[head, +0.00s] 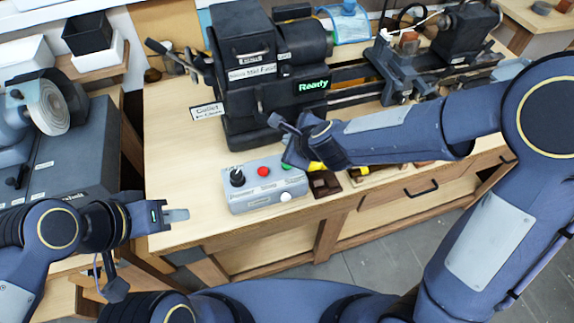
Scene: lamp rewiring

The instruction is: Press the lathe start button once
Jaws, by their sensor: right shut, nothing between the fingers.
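The grey control box (262,198) stands near the front edge of the wooden bench. On its top are a black knob (237,178), a red button (263,171), a white button (286,196) and a green button (286,167). The green button is partly hidden by my right gripper (291,160). That gripper is shut and empty, right over or at the green button; I cannot tell whether it touches it. The black lathe (262,98) stands behind, with a green "Ready" display (313,86).
A bench grinder (48,105) stands at the left on a dark cabinet. A small "Collet" sign (207,111) stands left of the lathe. A dark tray (325,184) lies right of the control box. The bench top left of the control box is clear.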

